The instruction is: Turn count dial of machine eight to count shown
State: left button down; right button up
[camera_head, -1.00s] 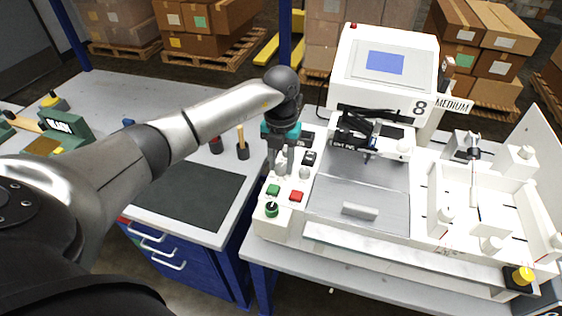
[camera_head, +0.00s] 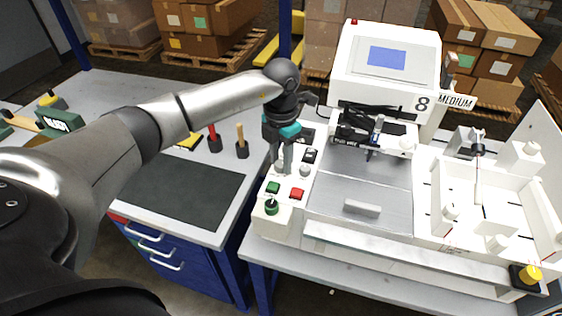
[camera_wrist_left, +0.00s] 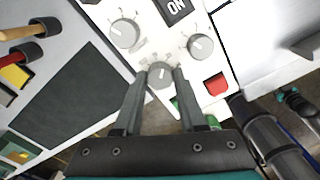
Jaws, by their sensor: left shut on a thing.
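Machine eight (camera_head: 390,66) is a white plotter with an "8" on its head and a blue screen (camera_head: 387,57) on which I can read no count. Its control panel stands along the left side. My left gripper (camera_head: 281,168) points down over this panel. In the left wrist view its two fingers (camera_wrist_left: 160,84) are closed around a small grey dial (camera_wrist_left: 160,72), the lowest of three. A second grey dial (camera_wrist_left: 123,33) is up and left, a third (camera_wrist_left: 200,45) up and right. The dial's scale is too small to read. My right gripper is not in view.
A red button (camera_head: 297,194), a green button (camera_head: 273,187) and a green knob (camera_head: 271,206) lie just in front of the gripper. A black "ON" switch (camera_wrist_left: 176,8) is behind the dials. A bench with a dark mat (camera_head: 190,190) and tools is at left.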

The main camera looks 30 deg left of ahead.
aim_at(281, 164)
pick_arm(q)
jog(key=m+b, duration=0.2)
jog(key=m, duration=0.3)
jog(key=shift+m, duration=0.3)
jog(key=shift+m+b, duration=0.75)
jog(key=shift+m, duration=1.45)
jog(key=shift+c, duration=2.4)
grip_release()
notch_tip(281, 164, up, 15)
jog(key=shift+r, duration=0.15)
